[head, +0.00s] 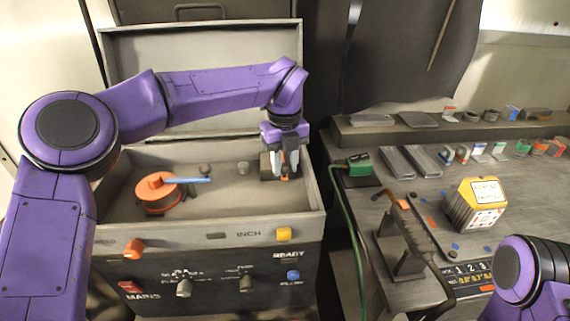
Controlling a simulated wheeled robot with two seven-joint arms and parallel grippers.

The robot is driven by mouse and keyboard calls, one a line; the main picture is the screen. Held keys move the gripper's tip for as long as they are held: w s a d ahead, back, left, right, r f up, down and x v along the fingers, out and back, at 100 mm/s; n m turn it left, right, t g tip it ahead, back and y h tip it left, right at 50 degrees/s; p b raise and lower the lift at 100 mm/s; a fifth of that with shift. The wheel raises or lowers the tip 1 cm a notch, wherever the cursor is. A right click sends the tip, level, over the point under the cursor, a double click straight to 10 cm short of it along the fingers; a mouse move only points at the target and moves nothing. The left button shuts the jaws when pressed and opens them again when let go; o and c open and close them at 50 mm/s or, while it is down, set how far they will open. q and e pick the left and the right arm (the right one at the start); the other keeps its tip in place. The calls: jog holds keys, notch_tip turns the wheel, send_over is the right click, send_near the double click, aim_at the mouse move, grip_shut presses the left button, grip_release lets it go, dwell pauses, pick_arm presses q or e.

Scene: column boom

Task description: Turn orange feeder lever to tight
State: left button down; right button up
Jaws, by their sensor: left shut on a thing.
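My left gripper (285,172) reaches down into the open grey feeder box (215,227) at its back right. It is shut on a small orange piece, the feeder lever (285,179), which mostly hides between and below the fingertips. A dark block, part of the feeder (266,166), sits just left of the fingers. The lever's angle and any tight mark cannot be made out. My right arm shows at the bottom right corner, and its gripper is out of the picture.
An orange spool (155,191) with a blue bar (188,180) lies in the box's left half. The box front carries an orange knob (133,249) and a yellow button (283,233). Right of it, a bench holds a torch (420,235), a yellow-white box (474,205) and a green clamp (359,164).

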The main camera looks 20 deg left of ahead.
pick_arm(q)
jog(key=shift+w+r, duration=0.1)
dwell(0.3)
jog(key=c, duration=0.8)
grip_release()
jog(key=shift+w+d, duration=0.1)
jog(key=shift+w, duration=0.05)
jog(key=shift+r, duration=0.1)
notch_tip(320, 180, up, 10)
jog(key=shift+r+p, duration=0.1)
jog(key=shift+p, duration=0.25)
